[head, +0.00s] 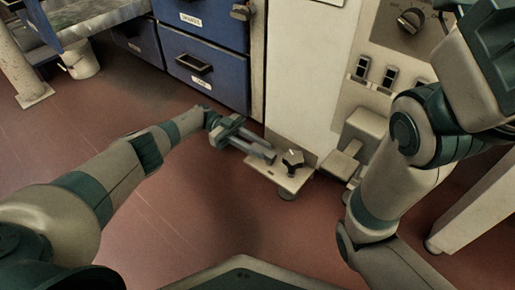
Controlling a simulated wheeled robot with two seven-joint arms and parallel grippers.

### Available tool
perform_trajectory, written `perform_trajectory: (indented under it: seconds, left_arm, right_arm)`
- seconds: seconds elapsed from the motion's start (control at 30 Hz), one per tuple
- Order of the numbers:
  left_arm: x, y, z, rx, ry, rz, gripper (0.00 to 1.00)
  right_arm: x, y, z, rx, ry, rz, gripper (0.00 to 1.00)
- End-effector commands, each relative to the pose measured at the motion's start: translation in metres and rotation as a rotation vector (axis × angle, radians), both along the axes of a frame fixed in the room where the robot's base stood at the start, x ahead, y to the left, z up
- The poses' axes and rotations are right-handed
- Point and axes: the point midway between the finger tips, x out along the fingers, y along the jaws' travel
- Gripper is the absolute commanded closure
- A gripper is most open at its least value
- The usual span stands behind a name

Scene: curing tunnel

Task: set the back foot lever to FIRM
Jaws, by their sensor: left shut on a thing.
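My left gripper (268,154) reaches down from the left to a pale foot plate (286,178) low at the cabinet's corner. On the plate stands the foot lever (293,158), with a dark, angular head beside my left fingertips. The left gripper is shut on the lever, and the fingers hide part of it. The lever's setting and any FIRM mark are too small or too hidden to read. My right arm fills the right side, and its gripper is not in view.
The pale cabinet (305,75) rises behind the plate, with a dial (410,20) and switches (361,67) higher up. A pale pedal-like block (365,127) stands right of the plate. Blue drawers (205,62) and a white bucket (80,62) are at the left. The red floor in front is clear.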

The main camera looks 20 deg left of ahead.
Motion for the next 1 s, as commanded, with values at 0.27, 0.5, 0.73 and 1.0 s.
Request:
perform_trajectory:
  seconds: [0.27, 0.5, 0.73, 1.0]
  left_arm:
    - [0.0021, -0.0033, -0.0007, 0.000, 0.000, -0.049, 1.00]
    - [0.0021, -0.0035, -0.0013, 0.000, 0.001, -0.067, 1.00]
    - [0.0018, -0.0036, -0.0013, 0.000, 0.000, -0.070, 1.00]
    - [0.0017, -0.0038, -0.0016, 0.000, 0.001, -0.070, 0.59]
  right_arm:
    - [0.0007, -0.0005, -0.0012, 0.002, 0.002, -0.003, 0.69]
    - [0.0009, -0.0008, -0.0015, 0.003, 0.002, -0.004, 0.69]
    - [0.0009, -0.0007, -0.0013, 0.003, 0.002, -0.004, 0.69]
    - [0.0007, -0.0009, -0.0012, 0.004, 0.002, -0.004, 0.69]
